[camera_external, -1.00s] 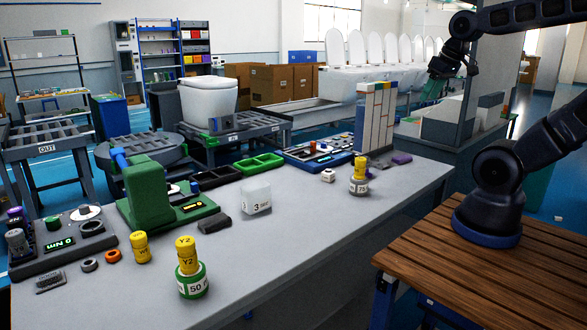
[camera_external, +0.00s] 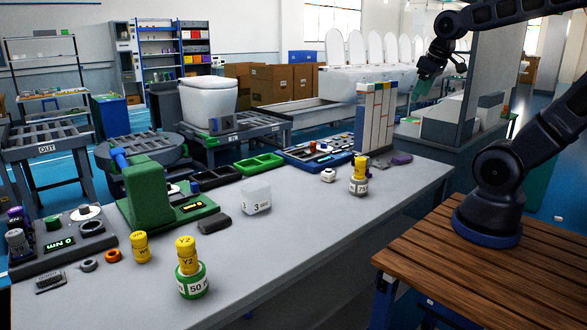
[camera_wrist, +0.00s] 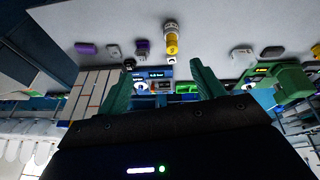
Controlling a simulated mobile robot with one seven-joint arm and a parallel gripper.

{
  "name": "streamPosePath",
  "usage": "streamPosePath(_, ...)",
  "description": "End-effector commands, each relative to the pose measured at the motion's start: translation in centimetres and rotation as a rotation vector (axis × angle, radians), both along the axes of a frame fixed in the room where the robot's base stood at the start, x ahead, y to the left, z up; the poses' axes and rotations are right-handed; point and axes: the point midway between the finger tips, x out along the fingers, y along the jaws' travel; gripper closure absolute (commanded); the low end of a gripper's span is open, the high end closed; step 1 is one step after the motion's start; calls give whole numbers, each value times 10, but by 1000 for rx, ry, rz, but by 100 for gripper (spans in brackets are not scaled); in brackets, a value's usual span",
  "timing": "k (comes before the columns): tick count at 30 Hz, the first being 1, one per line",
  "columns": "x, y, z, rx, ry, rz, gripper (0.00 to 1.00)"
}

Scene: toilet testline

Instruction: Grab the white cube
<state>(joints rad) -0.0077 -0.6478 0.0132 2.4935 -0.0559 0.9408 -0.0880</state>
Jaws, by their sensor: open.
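A white cube (camera_external: 256,198) marked with a 3 stands on the grey table, right of the green stand (camera_external: 148,195). A smaller white block (camera_external: 328,175) sits farther back near a yellow-topped weight (camera_external: 358,180). My gripper (camera_external: 422,88) is raised at the upper right, well above the table and far from the marked cube. In the wrist view my gripper (camera_wrist: 163,88) has its two teal fingers spread with nothing between them.
Yellow weights (camera_external: 188,262) and (camera_external: 140,247) stand at the front left, with an orange ring (camera_external: 113,256) beside them. A dark grey block (camera_external: 214,223) lies left of the cube. A tall white slatted rack (camera_external: 375,115) stands at the back. The table's right front is clear.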

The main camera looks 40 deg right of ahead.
Motion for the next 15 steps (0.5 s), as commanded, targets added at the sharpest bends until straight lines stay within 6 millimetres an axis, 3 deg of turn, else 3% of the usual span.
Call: streamPosePath(15,114,0,-30,-252,167,386,33)
